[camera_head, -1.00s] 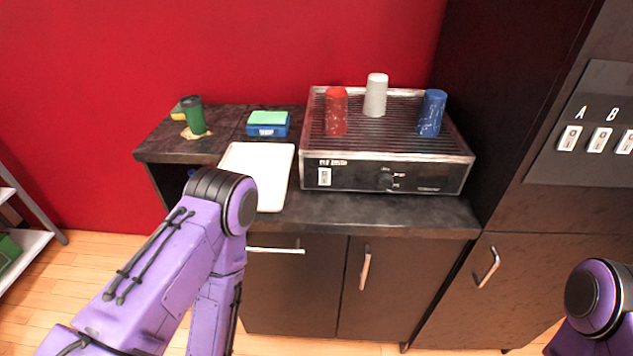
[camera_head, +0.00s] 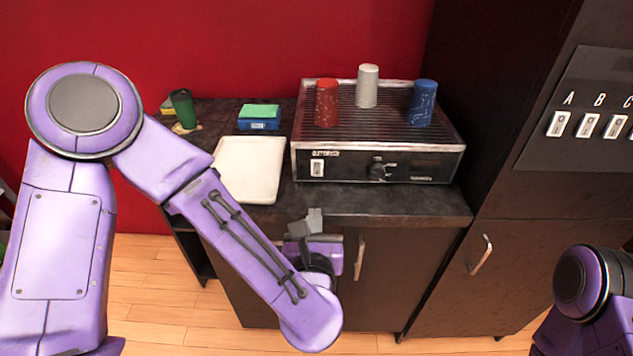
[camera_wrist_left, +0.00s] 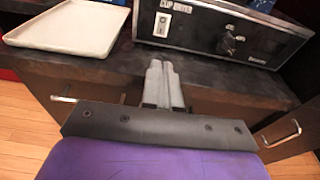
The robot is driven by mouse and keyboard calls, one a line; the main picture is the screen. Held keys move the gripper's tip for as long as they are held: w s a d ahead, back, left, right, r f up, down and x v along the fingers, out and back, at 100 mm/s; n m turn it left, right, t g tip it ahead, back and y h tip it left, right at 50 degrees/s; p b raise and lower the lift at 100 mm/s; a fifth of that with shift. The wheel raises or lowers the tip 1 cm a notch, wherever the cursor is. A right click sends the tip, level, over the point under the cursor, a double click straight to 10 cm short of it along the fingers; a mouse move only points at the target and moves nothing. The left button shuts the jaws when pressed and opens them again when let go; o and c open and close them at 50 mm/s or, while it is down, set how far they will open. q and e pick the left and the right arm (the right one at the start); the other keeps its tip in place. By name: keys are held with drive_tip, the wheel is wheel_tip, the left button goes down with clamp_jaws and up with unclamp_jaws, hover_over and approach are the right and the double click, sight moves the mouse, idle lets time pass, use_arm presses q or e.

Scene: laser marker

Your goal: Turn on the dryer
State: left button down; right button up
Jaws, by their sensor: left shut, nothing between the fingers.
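The dryer (camera_head: 340,168) is a black and steel box with a ribbed top, standing on the dark counter. Its front has a white switch (camera_head: 317,168) at the left and a black knob (camera_head: 378,171) near the middle. The left wrist view also shows the switch (camera_wrist_left: 162,25) and the knob (camera_wrist_left: 231,42). My left gripper (camera_head: 314,217) is shut and empty, in front of the counter's edge, below and apart from the switch. Its fingers (camera_wrist_left: 160,75) point toward the dryer's front. Of my right arm only a rounded purple part shows; its gripper is out of view.
Red (camera_head: 326,103), white (camera_head: 367,86) and blue (camera_head: 422,103) cups stand upside down on the dryer. A white tray (camera_head: 248,170), a blue-green box (camera_head: 259,117) and a green cup (camera_head: 183,109) are to its left. A tall cabinet with a switch panel (camera_head: 560,151) stands right.

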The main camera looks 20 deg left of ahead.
sight(317, 175)
use_arm(q)
drive_tip(key=shift+w, duration=0.1)
drive_tip(key=p+x, duration=0.4)
drive_tip(key=x, duration=0.8)
drive_tip(key=shift+w+a+p, duration=0.15)
drive_tip(key=shift+w+p, duration=0.2)
drive_tip(key=shift+w, duration=0.05)
drive_tip(key=shift+w+a+f, duration=0.15)
drive_tip(key=shift+w+f, duration=0.1)
drive_tip(key=shift+w, duration=0.2)
